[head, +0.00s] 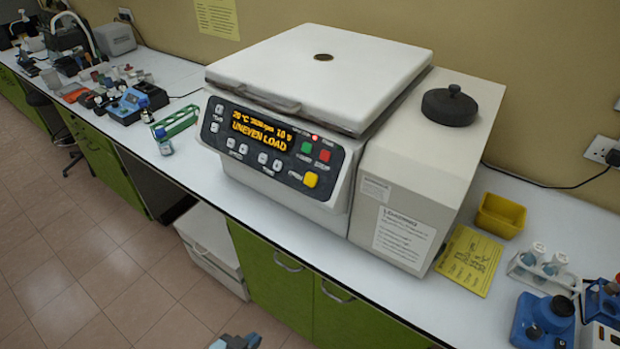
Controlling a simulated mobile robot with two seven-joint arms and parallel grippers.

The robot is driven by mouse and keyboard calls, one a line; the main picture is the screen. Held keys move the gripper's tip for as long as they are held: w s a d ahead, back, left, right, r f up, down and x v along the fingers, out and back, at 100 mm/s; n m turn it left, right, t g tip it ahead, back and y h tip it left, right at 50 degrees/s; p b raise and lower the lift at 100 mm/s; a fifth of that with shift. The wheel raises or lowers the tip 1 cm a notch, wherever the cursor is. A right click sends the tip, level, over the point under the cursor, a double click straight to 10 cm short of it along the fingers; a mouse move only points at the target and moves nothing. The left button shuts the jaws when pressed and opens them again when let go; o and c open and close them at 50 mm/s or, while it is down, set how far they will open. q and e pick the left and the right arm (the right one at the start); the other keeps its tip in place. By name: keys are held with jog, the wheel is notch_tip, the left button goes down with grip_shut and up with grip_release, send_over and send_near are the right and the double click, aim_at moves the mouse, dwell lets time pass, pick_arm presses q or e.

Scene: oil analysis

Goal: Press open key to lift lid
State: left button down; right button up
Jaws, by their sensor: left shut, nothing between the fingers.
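A white centrifuge (375,139) stands on the bench, its flat lid (320,75) lying down over the top. The dark front panel (225,150) shows orange text reading "UNEVEN LOAD", with a small red light lit above it. The panel has a green key (307,148), a red key (325,156), a yellow key (310,180) and several pale keys. The key labels are too small to read surely. My left gripper (236,341) shows only partly at the bottom edge, shut and empty, well below the panel and touching nothing. My right gripper is out of view.
A black knob (449,106) sits on the machine's right part. A green rack (177,121) and a small bottle (163,142) stand left of it. A yellow tray (501,215), a yellow sheet (469,260) and blue equipment (543,322) are at right. Floor in front is open.

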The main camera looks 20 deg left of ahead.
pick_arm(q)
jog(key=w+d+r+m+t+y+b, duration=0.1)
jog(key=w+d+r+m, duration=0.1)
jog(key=w+r+m, duration=0.65)
jog(key=m+t+y+b, duration=0.25)
jog(key=m+y, duration=0.25)
jog(key=m, duration=1)
send_near(311, 179)
jog(key=s+a+f, duration=0.2)
jog(key=a+f, duration=0.2)
jog(key=a, duration=0.1)
notch_tip(311, 179, up, 8)
jog(key=m+t+y, duration=0.1)
jog(key=m+y, duration=0.2)
jog(key=m, duration=0.1)
jog(key=shift+w+a, duration=0.2)
jog(key=shift+w, duration=0.3)
jog(key=shift+r, duration=0.15)
jog(key=w+d+f+b, duration=0.2)
jog(key=w+f+b, duration=0.2)
jog(key=w, duration=0.3)
jog(key=shift+d+f+b, duration=0.25)
jog(key=shift+f+b, duration=0.15)
jog(key=shift+b, duration=0.2)
